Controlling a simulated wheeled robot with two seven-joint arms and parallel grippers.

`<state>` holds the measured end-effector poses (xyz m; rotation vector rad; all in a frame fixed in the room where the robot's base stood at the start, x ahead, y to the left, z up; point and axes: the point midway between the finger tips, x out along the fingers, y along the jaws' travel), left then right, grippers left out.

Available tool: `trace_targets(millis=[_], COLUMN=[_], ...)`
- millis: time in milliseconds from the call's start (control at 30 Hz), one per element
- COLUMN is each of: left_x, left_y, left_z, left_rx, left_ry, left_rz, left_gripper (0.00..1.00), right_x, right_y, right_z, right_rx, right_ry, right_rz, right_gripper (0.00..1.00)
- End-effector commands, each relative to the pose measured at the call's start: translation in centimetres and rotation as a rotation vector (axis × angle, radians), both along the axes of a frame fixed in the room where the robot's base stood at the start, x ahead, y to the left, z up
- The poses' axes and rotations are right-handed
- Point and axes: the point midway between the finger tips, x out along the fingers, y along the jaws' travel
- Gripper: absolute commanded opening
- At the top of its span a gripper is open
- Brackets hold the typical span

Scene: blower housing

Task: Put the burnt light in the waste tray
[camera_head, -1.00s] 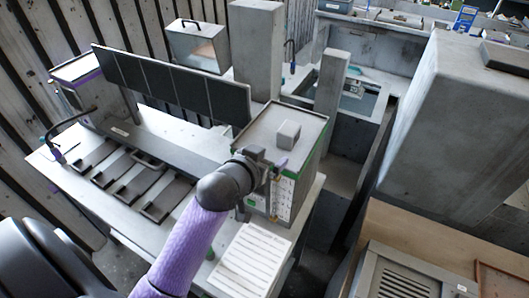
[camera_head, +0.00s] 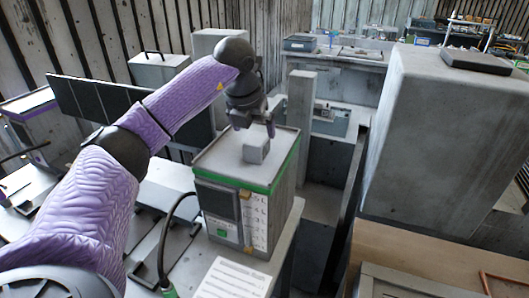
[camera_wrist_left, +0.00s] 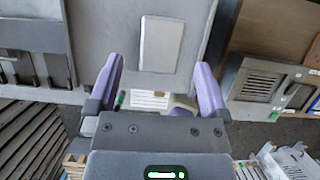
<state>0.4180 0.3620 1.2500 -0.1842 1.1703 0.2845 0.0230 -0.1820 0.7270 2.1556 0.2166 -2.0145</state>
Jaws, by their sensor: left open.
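My left gripper (camera_head: 254,128) points down, open and empty, above the green-edged box (camera_head: 225,166). A small grey block (camera_head: 257,150) stands on the box's top, just below the fingers in the head view. In the left wrist view, the two purple fingers of the left gripper (camera_wrist_left: 159,68) are spread wide. The pale top of the block (camera_wrist_left: 162,44) shows beyond and between them, apart from both. I cannot tell which thing is the burnt light. A red-rimmed tray (camera_head: 487,284) is cut off at the lower right; I cannot tell if it is the waste tray. My right gripper is out of view.
A dark panel (camera_head: 92,101) stands behind the bench at left. A printed sheet (camera_head: 232,280) lies before the box. A concrete pillar (camera_head: 300,115) and a large grey housing (camera_head: 440,140) rise at right. A black cable (camera_head: 166,235) hangs near the box's left side.

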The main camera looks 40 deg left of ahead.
Motion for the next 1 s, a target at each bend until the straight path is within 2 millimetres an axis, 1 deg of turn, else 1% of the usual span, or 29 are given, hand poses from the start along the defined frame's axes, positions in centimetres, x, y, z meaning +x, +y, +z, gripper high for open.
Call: trace_targets(millis=[300, 400, 567, 600, 667, 700, 767, 800, 967, 1000], left_x=[2.0, 2.3, 2.3, 2.3, 2.3, 2.3, 2.3, 2.3, 2.3, 2.3], left_y=[0.5, 0.6, 0.6, 0.6, 0.6, 0.6, 0.6, 0.6, 0.6, 0.6], left_z=[-5.2, -5.9, -5.9, -5.9, -5.9, -5.9, -5.8, -5.8, -5.8, -5.8], left_rx=[-0.004, -0.003, -0.004, -0.004, -0.004, -0.004, -0.004, -0.004, -0.004, -0.004], left_ry=[0.000, -0.002, -0.003, -0.003, -0.003, -0.003, -0.003, -0.003, -0.003, -0.003], left_rz=[-0.005, -0.007, -0.007, -0.007, -0.007, -0.007, -0.007, -0.007, -0.007, -0.007], left_gripper=[1.00, 1.00, 1.00, 0.96, 0.83, 0.75, 0.62, 0.53, 0.20, 0.11], right_x=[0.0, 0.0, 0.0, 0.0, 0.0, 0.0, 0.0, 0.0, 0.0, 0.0], right_y=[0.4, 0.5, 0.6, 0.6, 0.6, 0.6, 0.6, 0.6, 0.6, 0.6], right_z=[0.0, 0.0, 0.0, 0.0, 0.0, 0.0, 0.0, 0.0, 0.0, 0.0], right_rx=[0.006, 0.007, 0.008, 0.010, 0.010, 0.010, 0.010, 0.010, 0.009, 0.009], right_ry=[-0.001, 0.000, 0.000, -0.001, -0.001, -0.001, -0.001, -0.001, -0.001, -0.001], right_rz=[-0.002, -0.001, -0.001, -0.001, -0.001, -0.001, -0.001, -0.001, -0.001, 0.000], right_gripper=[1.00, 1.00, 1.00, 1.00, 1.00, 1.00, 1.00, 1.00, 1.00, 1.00])
